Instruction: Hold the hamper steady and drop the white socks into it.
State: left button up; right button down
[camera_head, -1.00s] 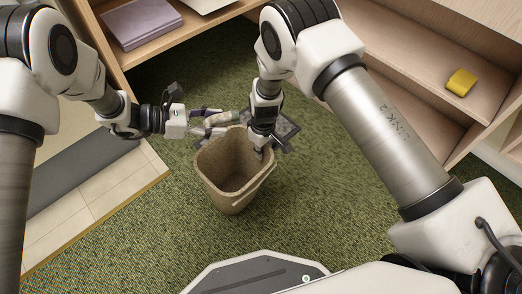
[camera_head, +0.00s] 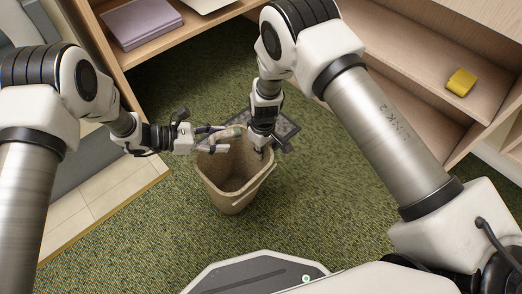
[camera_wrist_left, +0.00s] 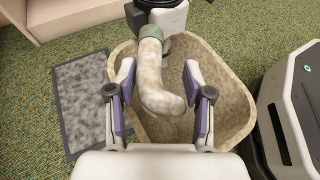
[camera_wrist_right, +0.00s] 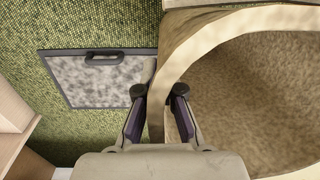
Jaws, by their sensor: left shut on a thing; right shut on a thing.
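The hamper (camera_head: 222,196), a tan bin with a thin side handle, stands upright on the carpet and also fills the right of the right wrist view (camera_wrist_right: 250,95). My left gripper (camera_head: 226,140) is shut on the white socks (camera_head: 231,131), over the back part of the hamper's opening. In the left wrist view the socks (camera_wrist_left: 160,78) look off-white and mottled with a grey-green cuff, between the fingers and above the opening. My right gripper (camera_head: 260,148) is shut on the hamper's back-right rim; its fingers (camera_wrist_right: 158,115) sit either side of the wall.
A grey, dark-framed flat panel (camera_wrist_right: 100,80) with a handle lies on the carpet behind the hamper. Wooden shelves stand at the back, with a purple box (camera_head: 142,22) left and a yellow item (camera_head: 461,82) right. Carpet in front of the hamper is clear.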

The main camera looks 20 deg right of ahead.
pick_arm(q)
jog(key=shift+f, duration=0.65)
jog(key=o, duration=1.2)
jog(key=shift+o, duration=0.2)
jog(key=v, duration=1.2)
jog(key=shift+f, duration=0.15)
pick_arm(e)
jog(key=c, duration=1.2)
grip_release()
jog(key=shift+c, duration=0.2)
